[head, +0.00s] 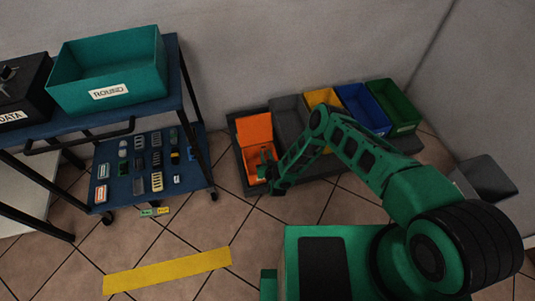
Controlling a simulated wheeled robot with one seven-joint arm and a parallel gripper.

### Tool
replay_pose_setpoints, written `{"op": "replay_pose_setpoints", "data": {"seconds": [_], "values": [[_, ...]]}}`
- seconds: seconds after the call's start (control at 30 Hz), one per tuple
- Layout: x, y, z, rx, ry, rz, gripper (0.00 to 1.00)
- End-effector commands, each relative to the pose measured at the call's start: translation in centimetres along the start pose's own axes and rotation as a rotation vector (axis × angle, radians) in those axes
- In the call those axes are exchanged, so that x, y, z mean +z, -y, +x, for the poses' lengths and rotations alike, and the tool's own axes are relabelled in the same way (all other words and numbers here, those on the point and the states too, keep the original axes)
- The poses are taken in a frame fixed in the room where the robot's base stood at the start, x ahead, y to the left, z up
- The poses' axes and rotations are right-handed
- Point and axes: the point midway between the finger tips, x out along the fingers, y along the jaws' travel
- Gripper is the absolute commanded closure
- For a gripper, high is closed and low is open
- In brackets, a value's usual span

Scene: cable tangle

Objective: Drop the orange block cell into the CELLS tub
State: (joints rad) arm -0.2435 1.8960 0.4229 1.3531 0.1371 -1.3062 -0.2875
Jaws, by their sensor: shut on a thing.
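My gripper (266,171) is at the orange tub (254,133), low at its front right part. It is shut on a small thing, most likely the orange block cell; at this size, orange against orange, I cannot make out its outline. The orange tub stands at the left end of a row of tubs on the floor by the wall. No CELLS label is readable on any tub, and my gripper and wrist hide part of the orange tub's front.
A grey tub (287,106), yellow tub (323,97), blue tub (363,108) and green tub (394,105) continue the row. A blue cart (180,75) at left bears a teal ROUND tub (108,68); several small items lie on its lower shelf. A yellow floor strip (167,271) lies in front.

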Motion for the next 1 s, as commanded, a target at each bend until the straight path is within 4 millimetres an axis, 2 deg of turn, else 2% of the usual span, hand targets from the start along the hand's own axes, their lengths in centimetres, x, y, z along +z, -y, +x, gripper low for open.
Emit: {"op": "replay_pose_setpoints", "data": {"seconds": [0.27,0.3,0.4,0.77,0.87,1.0], "values": [[0.1,0.0,0.1,-0.001,0.000,0.000,1.00],[0.1,0.0,0.0,-0.001,0.000,0.000,0.77],[0.1,0.1,0.0,-0.001,0.000,0.000,0.58],[0.2,0.1,-0.3,-0.001,0.001,0.000,0.58],[0.2,0.1,-1.3,-0.001,0.002,0.001,0.58],[0.2,0.1,-3.6,-0.002,0.004,0.002,0.58]]}}
